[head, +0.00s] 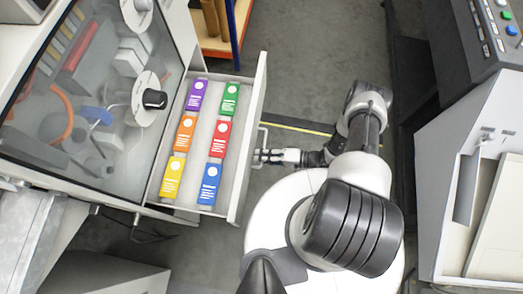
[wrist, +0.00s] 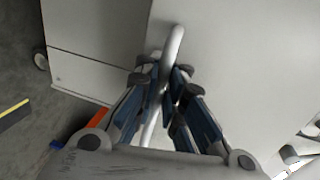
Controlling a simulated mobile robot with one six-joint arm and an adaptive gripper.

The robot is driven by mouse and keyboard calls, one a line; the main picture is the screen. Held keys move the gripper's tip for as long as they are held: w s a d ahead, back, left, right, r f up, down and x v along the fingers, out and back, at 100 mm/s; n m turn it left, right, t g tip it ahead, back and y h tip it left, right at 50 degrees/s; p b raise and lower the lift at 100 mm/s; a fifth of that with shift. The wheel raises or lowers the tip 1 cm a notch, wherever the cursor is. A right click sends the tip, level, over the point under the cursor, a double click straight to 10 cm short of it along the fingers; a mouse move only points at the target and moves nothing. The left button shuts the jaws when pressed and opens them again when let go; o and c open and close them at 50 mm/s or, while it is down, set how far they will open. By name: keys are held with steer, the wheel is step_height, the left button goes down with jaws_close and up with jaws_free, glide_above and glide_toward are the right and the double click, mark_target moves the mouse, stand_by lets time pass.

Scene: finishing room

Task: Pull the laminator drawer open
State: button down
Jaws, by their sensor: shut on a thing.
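The laminator drawer (head: 251,120) stands pulled out from the grey machine (head: 182,45) on the left in the head view. Several coloured boxes (head: 220,138) lie in it in two rows: purple, orange and yellow, then green, red and blue. The drawer's bar handle (head: 264,134) is on its outer front face. My gripper (head: 262,157) is at that handle, to the right of the drawer front. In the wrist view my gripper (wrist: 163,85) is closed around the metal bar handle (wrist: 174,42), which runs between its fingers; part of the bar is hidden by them.
A glass-fronted panel (head: 90,100) lies left of the drawer. A grey machine with coloured buttons (head: 480,130) stands at the right. An orange and blue shelf (head: 220,45) is at the back. Grey floor with a yellow line (head: 300,128) is clear behind my arm.

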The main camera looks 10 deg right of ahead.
steer(key=shift+s+d+r, duration=0.1)
steer(key=shift+d, duration=0.4)
steer(key=c, duration=2)
jaws_free()
steer(key=v, duration=1.2)
